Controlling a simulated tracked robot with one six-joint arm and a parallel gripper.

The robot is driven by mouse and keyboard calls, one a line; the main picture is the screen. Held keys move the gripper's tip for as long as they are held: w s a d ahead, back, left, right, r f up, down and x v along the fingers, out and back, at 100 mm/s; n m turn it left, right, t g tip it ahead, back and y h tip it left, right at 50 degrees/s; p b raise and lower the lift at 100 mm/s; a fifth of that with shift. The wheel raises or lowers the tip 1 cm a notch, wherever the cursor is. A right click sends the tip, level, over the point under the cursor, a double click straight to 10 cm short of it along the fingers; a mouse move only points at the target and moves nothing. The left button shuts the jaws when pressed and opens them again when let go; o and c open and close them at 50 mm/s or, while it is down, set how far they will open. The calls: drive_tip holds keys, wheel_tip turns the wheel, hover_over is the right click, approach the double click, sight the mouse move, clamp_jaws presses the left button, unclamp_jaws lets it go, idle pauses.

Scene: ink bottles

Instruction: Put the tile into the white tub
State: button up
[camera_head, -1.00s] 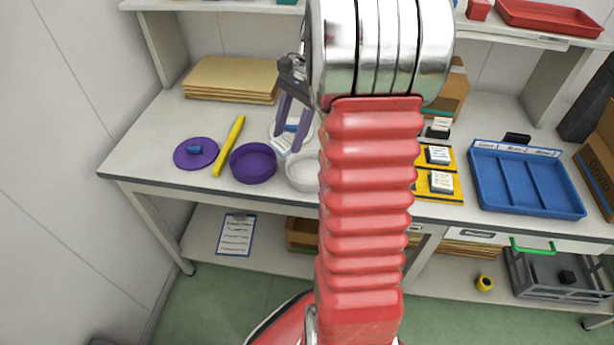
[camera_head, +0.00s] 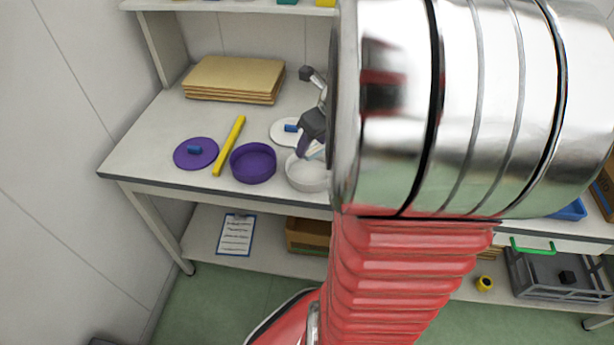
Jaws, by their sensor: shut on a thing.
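The white tub (camera_head: 306,180) stands on the bench, right of the purple tub. My gripper (camera_head: 308,151) is just above it, fingers pointing down, shut on the tile (camera_head: 316,153). Only a small pale, bluish part of the tile shows, over the tub's back part. My own wrist and arm hide the rest of the gripper and the tub's right side. I cannot tell whether the tile touches the tub's rim.
A purple tub (camera_head: 254,165) stands close on the left. A white lid with a blue handle (camera_head: 291,128) lies behind the white tub. A yellow bar (camera_head: 229,147) and a purple lid (camera_head: 196,155) lie further left. Brown folders (camera_head: 234,80) are stacked at the back.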

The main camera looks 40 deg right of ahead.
drive_tip(key=shift+w+d+m+h, duration=0.15)
drive_tip(key=shift+m+h, duration=0.25)
drive_tip(key=shift+m, duration=0.7)
hover_over(310, 175)
drive_tip(key=s, duration=0.1)
drive_tip(key=shift+s+f, duration=0.1)
drive_tip(key=shift+f, duration=3.05)
drive_tip(key=shift+f, duration=1.85)
drive_tip(key=shift+f, duration=0.1)
drive_tip(key=o, duration=1.2)
